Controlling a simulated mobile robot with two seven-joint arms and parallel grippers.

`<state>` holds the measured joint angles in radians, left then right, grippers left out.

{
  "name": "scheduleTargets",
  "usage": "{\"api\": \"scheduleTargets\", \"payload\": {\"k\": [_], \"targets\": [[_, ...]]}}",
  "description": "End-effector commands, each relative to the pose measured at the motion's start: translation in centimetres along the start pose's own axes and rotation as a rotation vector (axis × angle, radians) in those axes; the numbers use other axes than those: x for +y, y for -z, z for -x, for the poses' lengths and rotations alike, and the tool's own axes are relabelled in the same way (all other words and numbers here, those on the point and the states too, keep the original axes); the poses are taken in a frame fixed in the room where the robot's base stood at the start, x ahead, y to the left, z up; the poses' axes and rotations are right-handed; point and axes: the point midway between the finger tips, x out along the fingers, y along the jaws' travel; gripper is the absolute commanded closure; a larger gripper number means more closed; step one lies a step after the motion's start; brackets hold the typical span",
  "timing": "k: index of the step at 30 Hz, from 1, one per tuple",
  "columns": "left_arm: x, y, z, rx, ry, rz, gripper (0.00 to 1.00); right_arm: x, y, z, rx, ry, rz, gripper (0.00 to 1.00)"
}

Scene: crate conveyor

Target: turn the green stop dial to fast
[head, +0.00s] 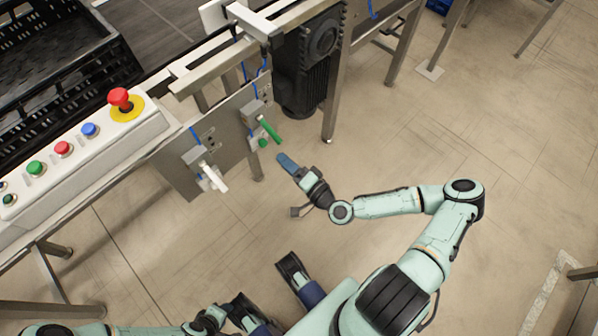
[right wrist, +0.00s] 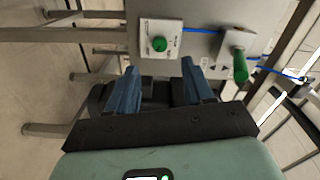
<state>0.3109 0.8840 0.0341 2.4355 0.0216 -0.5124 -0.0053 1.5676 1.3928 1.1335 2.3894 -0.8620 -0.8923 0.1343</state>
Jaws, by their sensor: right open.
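The green dial (right wrist: 159,43) is a round knob on a white plate fixed to a grey panel. In the head view it is a small green spot (head: 263,143) below the green lever. Its setting is too small to read. My right gripper (head: 284,158) is open and empty, just right of the dial in the head view. In the right wrist view its blue fingers (right wrist: 159,70) are spread, with the dial ahead between and beyond their tips, apart from them. My left gripper (head: 250,315) is low in the head view, and its jaws are unclear.
A green lever (head: 270,129) sticks out close to the dial; it also shows right of the dial in the right wrist view (right wrist: 240,66). A white lever (head: 213,178) stands further left. A button box (head: 75,160) with a red emergency knob (head: 120,99) is at left.

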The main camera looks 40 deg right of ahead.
Motion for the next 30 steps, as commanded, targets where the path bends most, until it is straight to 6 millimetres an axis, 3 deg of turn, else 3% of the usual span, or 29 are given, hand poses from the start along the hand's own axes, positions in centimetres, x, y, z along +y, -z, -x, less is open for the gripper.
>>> {"api": "scheduleTargets", "payload": {"k": [3, 9, 30], "targets": [[0.1, -0.3, 0.2, -0.007, 0.000, -0.001, 0.57, 0.0, 0.1, 2.5, 0.001, -0.002, 0.000, 0.48], [0.1, -0.4, 0.2, -0.011, 0.000, -0.001, 0.57, 0.1, 0.0, 4.7, 0.000, -0.001, -0.001, 0.48], [0.1, -0.4, 0.2, -0.011, 0.000, -0.001, 0.57, 0.0, 0.0, 5.1, -0.001, 0.000, 0.000, 0.48]]}}
